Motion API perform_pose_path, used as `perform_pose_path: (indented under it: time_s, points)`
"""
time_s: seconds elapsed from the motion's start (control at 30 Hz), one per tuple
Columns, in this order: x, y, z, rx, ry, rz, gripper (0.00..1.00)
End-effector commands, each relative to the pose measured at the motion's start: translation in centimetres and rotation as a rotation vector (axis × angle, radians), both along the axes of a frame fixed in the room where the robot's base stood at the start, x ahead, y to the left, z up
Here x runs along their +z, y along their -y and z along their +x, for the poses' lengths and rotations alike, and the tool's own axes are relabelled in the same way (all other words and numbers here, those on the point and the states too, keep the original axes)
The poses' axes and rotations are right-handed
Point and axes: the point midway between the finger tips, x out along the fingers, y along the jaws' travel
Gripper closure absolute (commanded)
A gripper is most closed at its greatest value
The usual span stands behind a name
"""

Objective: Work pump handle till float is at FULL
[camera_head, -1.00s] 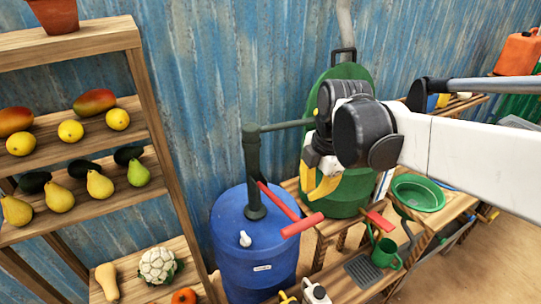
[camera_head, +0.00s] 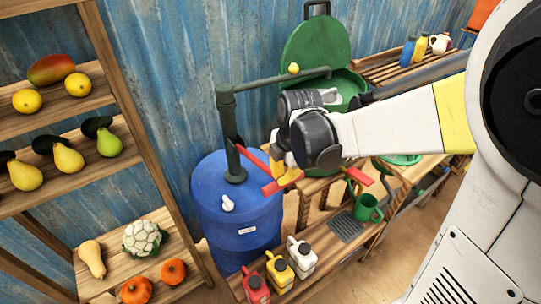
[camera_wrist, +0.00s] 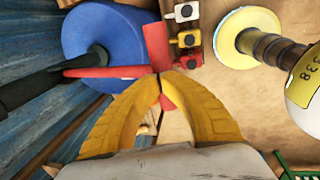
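A dark green pump (camera_head: 229,130) stands on a blue barrel (camera_head: 245,240), its pipe running right toward a green tank (camera_head: 318,52). The pump's red handle (camera_head: 252,157) slopes down to a red crosswise grip (camera_head: 270,188). It also shows in the wrist view (camera_wrist: 105,72). My gripper (camera_head: 285,178) is at this grip, its yellow fingers pointing down. In the wrist view the fingertips (camera_wrist: 159,76) meet over the grip (camera_wrist: 156,45), with no clear hold on it. A small yellow ball (camera_head: 293,69) shows by the pipe; I cannot tell if it is the float. No FULL mark is readable.
Red, yellow and white jugs (camera_head: 279,272) stand in front of the barrel. A green watering can (camera_head: 366,207) sits to the right on the bench. A wooden produce shelf (camera_head: 118,85) is on the left; a blue corrugated wall (camera_head: 170,60) is behind.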

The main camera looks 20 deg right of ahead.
Motion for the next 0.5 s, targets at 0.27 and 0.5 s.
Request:
perform_pose_path:
  time_s: [0.27, 0.5]
  points:
    - [0.0, 0.0, 0.0, 0.000, 0.001, 0.000, 1.00]
    - [-1.6, 0.1, -0.5, -0.002, 0.043, 0.016, 1.00]
